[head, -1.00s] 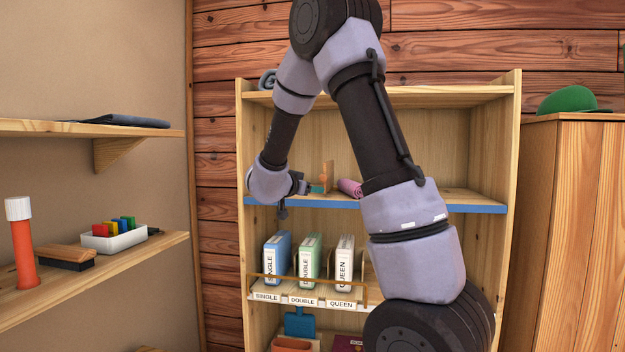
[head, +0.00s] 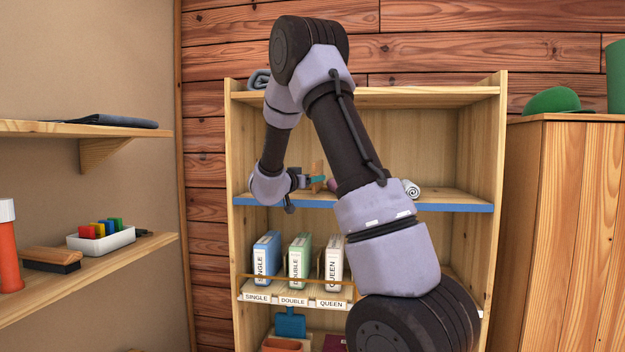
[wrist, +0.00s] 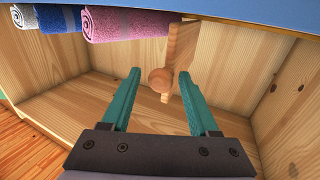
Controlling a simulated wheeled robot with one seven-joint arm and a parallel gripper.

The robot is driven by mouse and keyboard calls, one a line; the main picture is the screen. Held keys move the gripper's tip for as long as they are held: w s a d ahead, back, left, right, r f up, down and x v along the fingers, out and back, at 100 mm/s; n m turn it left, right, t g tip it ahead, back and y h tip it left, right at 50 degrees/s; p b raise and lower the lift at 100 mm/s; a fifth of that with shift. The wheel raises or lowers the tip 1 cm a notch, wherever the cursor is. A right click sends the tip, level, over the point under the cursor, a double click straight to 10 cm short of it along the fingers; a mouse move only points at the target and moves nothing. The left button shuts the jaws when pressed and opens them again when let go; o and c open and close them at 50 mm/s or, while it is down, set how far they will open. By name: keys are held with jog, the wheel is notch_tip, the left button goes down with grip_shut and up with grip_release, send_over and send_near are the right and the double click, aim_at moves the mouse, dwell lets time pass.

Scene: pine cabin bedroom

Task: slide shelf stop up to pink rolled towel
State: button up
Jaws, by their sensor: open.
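The shelf stop (head: 317,170) is an upright wooden plate with a round knob, on the blue-edged shelf (head: 470,207). In the wrist view the stop (wrist: 182,45) stands right beside the end of the pink rolled towel (wrist: 125,24); I cannot tell whether they touch. My gripper (wrist: 159,76) is open, its teal fingers on either side of the knob, which is not gripped. In the head view my gripper (head: 314,181) reaches in front of the stop, and my arm hides most of the pink towel (head: 332,184).
A blue towel (wrist: 58,20) and a white towel (wrist: 24,16) lie beyond the pink one. A side shelf holds a white tray (head: 101,240). The shelf's right end is clear.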

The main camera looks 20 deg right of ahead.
jog(key=shift+w+d, duration=0.15)
jog(key=shift+d, duration=0.1)
grip_shut()
dwell(1.4)
